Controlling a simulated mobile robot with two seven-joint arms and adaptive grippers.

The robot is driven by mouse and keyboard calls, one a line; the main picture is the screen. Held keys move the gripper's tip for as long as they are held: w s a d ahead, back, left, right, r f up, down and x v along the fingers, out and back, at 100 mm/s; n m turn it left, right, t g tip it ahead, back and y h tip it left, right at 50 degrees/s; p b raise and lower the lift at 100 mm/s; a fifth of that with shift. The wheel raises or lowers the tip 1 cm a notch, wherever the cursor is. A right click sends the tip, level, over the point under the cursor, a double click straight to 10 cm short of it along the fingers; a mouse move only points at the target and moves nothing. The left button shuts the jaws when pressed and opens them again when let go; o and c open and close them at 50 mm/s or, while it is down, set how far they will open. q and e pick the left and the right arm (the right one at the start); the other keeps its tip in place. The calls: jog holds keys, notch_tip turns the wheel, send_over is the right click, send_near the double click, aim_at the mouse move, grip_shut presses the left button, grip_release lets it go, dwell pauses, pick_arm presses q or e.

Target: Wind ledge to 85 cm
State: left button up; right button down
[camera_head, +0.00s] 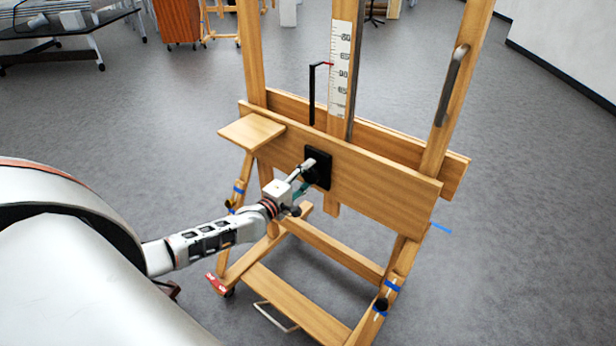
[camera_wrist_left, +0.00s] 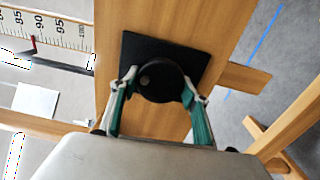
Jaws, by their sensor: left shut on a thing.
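The ledge (camera_head: 375,185) is a wide wooden board across the front of a wooden easel; it also shows in the left wrist view (camera_wrist_left: 155,120). A round black knob (camera_wrist_left: 165,75) sits on a square black plate (camera_head: 322,160) on its front. My left gripper (camera_head: 309,170) is shut on the knob, one green-padded finger on each side in the left wrist view (camera_wrist_left: 160,90). A white scale (camera_head: 341,70) runs up the easel's mast. A black bent pointer (camera_head: 312,95) rises from the ledge, its red tip against the scale.
A small wooden shelf (camera_head: 252,132) juts out at the ledge's left end. A dark handle (camera_head: 452,85) is on the right upright. The easel's legs (camera_head: 235,225) and low crossbars stand on grey floor (camera_head: 540,190), clear to the right. Tables (camera_head: 70,30) stand at the back left.

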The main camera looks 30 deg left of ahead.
pick_arm(q)
jog(key=n, duration=0.2)
jog(key=n+b, duration=0.2)
jog(key=n, duration=0.1)
jog(key=shift+f+n, duration=0.25)
jog(key=shift+n, duration=0.05)
jog(key=n+b, duration=0.2)
jog(key=n, duration=0.4)
jog(key=shift+d+f, duration=0.15)
jog(key=n+b, duration=0.1)
jog(key=n, duration=0.2)
jog(key=shift+b, duration=0.35)
jog(key=shift+d+n+b, duration=0.1)
jog(key=shift+n+b, duration=0.25)
jog(key=shift+n, duration=0.65)
jog(key=n+b, duration=0.1)
jog(key=n, duration=0.1)
jog(key=shift+n, duration=0.4)
jog(key=shift+n+b, duration=0.3)
jog(key=shift+n, duration=0.9)
jog(key=shift+d+n, duration=0.1)
jog(key=shift+n, duration=1)
pick_arm(e)
notch_tip(320, 180, down, 8)
jog(key=d, duration=0.1)
jog(key=shift+s+r+h, duration=0.15)
jog(key=shift+h, duration=0.15)
pick_arm(q)
jog(key=shift+r, duration=0.2)
